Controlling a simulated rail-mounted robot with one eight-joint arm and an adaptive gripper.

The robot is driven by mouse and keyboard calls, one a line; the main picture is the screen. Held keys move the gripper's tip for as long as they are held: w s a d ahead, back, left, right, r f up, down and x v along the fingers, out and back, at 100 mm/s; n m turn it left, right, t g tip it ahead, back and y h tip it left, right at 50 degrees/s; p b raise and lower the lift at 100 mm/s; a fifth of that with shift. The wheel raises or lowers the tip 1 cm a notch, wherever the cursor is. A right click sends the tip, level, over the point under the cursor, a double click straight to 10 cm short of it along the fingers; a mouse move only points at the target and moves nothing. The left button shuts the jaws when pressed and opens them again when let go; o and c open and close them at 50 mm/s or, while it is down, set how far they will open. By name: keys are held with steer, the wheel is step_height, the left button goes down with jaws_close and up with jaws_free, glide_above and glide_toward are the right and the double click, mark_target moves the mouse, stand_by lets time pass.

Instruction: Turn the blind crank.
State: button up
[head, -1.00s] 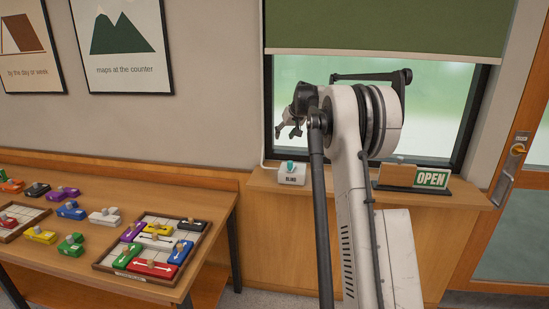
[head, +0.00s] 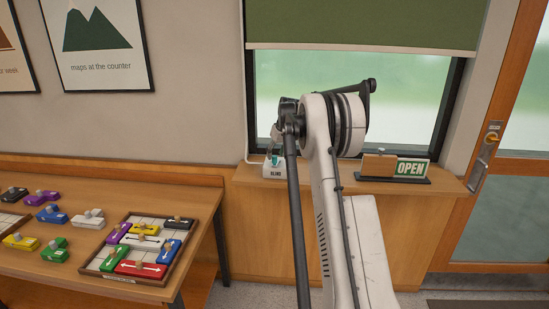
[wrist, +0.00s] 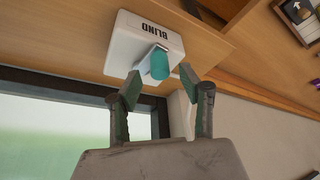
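The blind crank is a white box (head: 276,172) marked BLIND on the sill under the window. In the wrist view the white box (wrist: 130,50) carries a small crank arm with a teal knob (wrist: 158,65). My gripper (wrist: 160,80) is open, with its two dark fingers apart. The knob shows between the fingertips or just beyond them; I cannot tell if either finger touches it. In the head view my gripper is just above the box and partly covers the crank. The green blind (head: 365,25) hangs over the upper window, with clear glass below it.
An OPEN sign (head: 411,168) stands on the sill right of my arm. At left a table holds several coloured blocks and a framed tray (head: 97,262). A door with a handle (head: 487,140) is at right. The window frame is close to my gripper.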

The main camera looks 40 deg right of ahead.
mark_target(274, 157)
steer(key=shift+x, duration=1.55)
jaws_close()
